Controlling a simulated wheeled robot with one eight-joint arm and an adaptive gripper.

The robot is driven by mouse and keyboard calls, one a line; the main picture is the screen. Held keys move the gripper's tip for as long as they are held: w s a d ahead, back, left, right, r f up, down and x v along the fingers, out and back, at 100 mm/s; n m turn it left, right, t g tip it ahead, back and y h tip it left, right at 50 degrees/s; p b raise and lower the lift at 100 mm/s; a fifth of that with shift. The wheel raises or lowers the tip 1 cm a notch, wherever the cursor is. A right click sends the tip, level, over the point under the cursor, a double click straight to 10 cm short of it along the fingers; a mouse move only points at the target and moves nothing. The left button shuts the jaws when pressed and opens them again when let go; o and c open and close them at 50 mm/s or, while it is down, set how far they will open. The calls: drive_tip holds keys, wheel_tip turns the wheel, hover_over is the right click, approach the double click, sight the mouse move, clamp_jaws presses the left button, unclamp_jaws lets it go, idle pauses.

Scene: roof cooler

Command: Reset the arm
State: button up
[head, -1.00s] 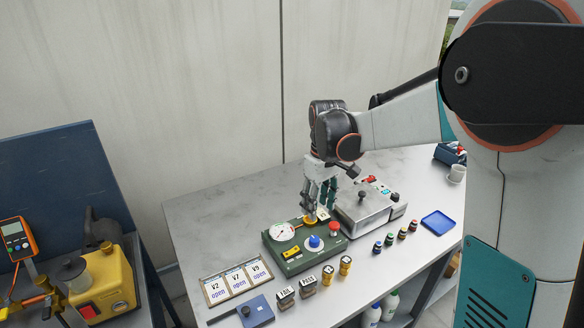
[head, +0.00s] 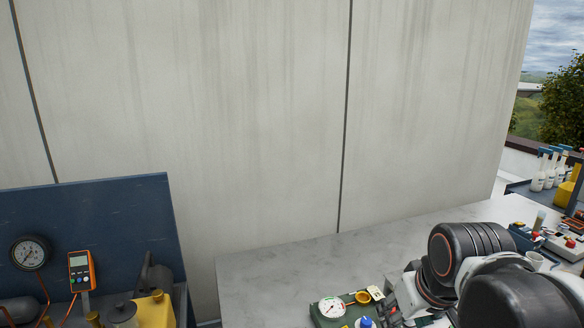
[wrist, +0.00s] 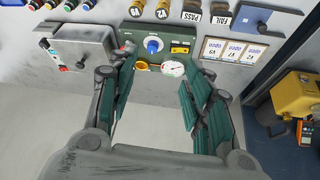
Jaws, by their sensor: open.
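My gripper (wrist: 158,68) is open in the wrist view, with its two dark green fingers apart and nothing between them. Beyond the fingertips is the green panel box (wrist: 160,48) with a white dial gauge (wrist: 173,68), a blue knob (wrist: 153,45) and a yellow-rimmed part (wrist: 141,65). In the head view my arm is folded low at the bottom right, beside the green panel box (head: 322,322). The fingers are mostly hidden there.
The grey bench (head: 270,265) has a clear left and back area. A metal box (wrist: 75,55) stands beside the panel. PASS and FAIL stamps (wrist: 191,14), open cards (wrist: 233,50) and a yellow machine (wrist: 295,97) are nearby. A wall stands behind.

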drive_tip(key=shift+m+t, duration=0.7)
drive_tip(key=shift+t, duration=0.2)
drive_tip(key=shift+s+f, duration=0.3)
drive_tip(key=shift+s, duration=0.65)
drive_tip(key=shift+s+f, duration=0.25)
drive_tip(key=shift+s, duration=0.7)
drive_tip(key=shift+s+f, duration=0.3)
drive_tip(key=shift+s, duration=0.65)
